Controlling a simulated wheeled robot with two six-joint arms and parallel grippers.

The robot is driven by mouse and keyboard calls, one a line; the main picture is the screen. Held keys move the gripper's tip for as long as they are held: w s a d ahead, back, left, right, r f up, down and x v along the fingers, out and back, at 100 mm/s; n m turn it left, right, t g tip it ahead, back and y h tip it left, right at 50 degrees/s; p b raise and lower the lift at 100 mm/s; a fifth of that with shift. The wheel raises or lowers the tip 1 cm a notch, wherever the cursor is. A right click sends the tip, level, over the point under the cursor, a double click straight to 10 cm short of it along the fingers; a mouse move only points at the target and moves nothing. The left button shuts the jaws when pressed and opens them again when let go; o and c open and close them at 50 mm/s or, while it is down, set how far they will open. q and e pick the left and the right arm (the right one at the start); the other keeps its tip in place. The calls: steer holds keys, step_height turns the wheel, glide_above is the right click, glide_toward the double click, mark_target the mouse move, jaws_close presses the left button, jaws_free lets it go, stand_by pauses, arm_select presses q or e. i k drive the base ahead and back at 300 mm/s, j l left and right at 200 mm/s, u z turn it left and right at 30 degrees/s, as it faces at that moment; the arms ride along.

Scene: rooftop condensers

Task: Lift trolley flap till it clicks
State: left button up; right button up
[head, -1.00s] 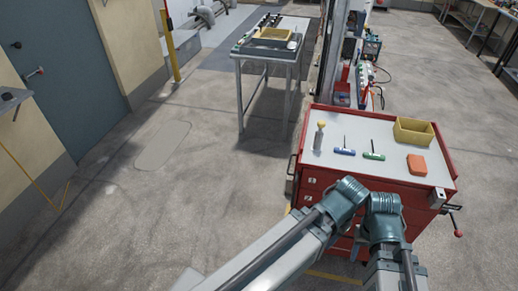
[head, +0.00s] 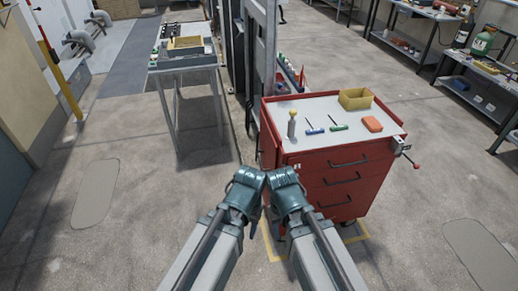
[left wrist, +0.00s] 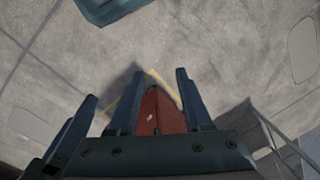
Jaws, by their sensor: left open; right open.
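The red trolley (head: 341,183) stands ahead, right of centre in the head view, with a grey top and drawers with dark handles. A red panel (head: 268,142) on its left side seems to hang down; I cannot tell surely that it is the flap. My right gripper (head: 281,212) is small and partly hidden below its teal arm joint, left of the trolley. In the left wrist view my left gripper (left wrist: 158,78) has its fingers apart, with part of the red trolley (left wrist: 158,112) showing between them, apparently beyond the tips. Both grippers are open and appear empty.
On the trolley top are a yellow bin (head: 356,98), a yellow-topped bottle (head: 292,124), two T-handled tools and an orange item (head: 372,124). A vise (head: 402,146) is at its right edge. A table (head: 183,64) stands back left. Floor at left is clear.

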mark_target(270, 147)
steer(key=i+j, duration=0.2)
steer(key=i, duration=0.25)
steer(key=i+j+z, duration=0.1)
steer(key=i, duration=0.4)
steer(key=j, duration=0.1)
